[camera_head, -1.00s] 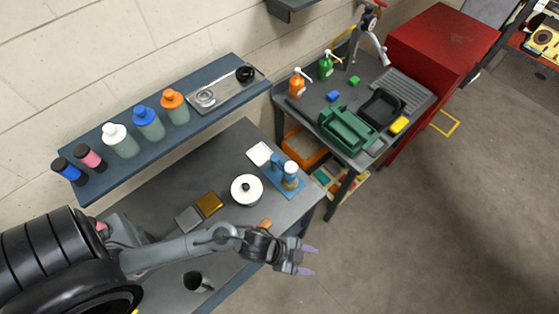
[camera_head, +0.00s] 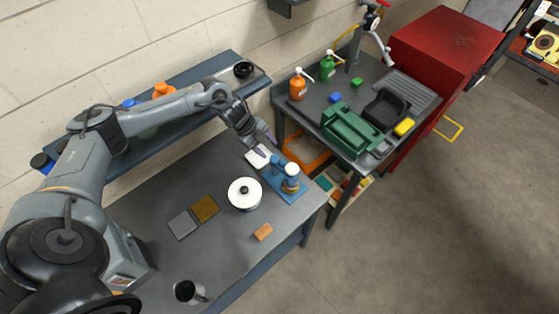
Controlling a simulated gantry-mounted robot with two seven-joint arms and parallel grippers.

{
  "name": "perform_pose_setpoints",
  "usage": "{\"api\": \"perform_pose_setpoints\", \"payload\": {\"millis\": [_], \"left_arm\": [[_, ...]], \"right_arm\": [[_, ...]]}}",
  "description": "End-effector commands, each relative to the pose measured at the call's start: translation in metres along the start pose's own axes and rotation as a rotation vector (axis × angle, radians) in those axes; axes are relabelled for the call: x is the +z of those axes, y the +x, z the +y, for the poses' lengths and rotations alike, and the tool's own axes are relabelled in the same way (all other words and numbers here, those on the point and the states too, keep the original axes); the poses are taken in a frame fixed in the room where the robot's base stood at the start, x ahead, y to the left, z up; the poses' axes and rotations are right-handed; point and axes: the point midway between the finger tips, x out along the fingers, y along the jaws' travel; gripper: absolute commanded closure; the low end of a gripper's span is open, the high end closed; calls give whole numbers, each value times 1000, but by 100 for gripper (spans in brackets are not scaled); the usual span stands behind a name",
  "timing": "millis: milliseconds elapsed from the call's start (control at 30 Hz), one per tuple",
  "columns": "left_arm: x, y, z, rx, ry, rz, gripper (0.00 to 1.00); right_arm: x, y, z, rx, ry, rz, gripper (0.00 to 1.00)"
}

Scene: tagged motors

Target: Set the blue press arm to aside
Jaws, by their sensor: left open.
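The blue press (camera_head: 279,165) stands on its blue base plate near the right end of the grey workbench (camera_head: 262,270). A white-capped round part (camera_head: 291,170) sits at its right side. Its arm is small in this view, and its exact angle is hard to tell. My left gripper (camera_head: 267,145) is open, with purple fingertips pointing down just behind and left of the press. I cannot tell whether a fingertip touches it. My right gripper is out of view.
A white square pad (camera_head: 257,159) lies beside the press, partly under the fingers. The wall shelf (camera_head: 150,153) with bottles is behind my left arm.

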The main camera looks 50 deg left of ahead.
Motion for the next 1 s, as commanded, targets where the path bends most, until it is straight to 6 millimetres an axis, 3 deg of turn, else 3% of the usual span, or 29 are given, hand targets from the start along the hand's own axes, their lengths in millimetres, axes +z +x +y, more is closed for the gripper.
{"api": "perform_pose_setpoints", "payload": {"millis": [533,733,1000], "left_arm": [[-2,81,0,1,-1,2,47],[-1,96,0,1,-1,1,47],[-1,99,1,0,1,1,47]], "right_arm": [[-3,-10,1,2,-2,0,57],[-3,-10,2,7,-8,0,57],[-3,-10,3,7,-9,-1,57]]}}
